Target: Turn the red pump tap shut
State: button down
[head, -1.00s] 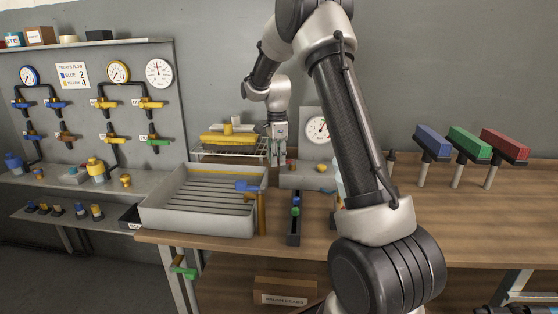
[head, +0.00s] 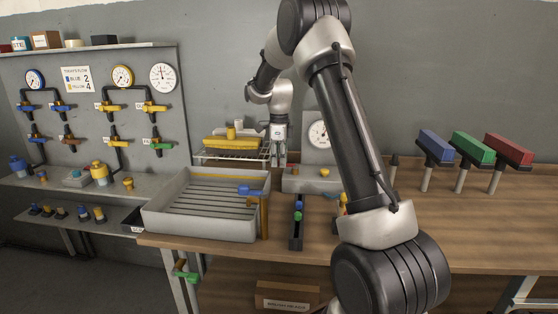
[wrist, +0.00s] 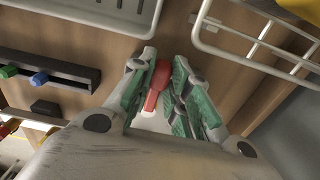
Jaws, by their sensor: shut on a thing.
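The red pump tap (wrist: 156,84) shows in the wrist view between the two green-padded fingers of my gripper (wrist: 158,80). My gripper is shut on it. A small pale part shows at the near end of the tap. In the head view my gripper (head: 278,157) points down at the left end of the grey pump box (head: 306,184), just right of the wire rack. The tap is hidden by the gripper there. A white dial gauge (head: 318,134) stands behind the box.
The wire rack (head: 225,157) with yellow things stands close left of my gripper; its white rail (wrist: 225,55) shows in the wrist view. A grey slatted tray (head: 160,222) is in front of it. A dark rail (head: 297,236) with blue and green knobs lies nearby. Coloured blocks stand at the right.

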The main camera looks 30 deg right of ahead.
jog(key=c, duration=1.4)
grip_release()
jog(key=shift+o, duration=0.2)
notch_tip(320, 180, up, 12)
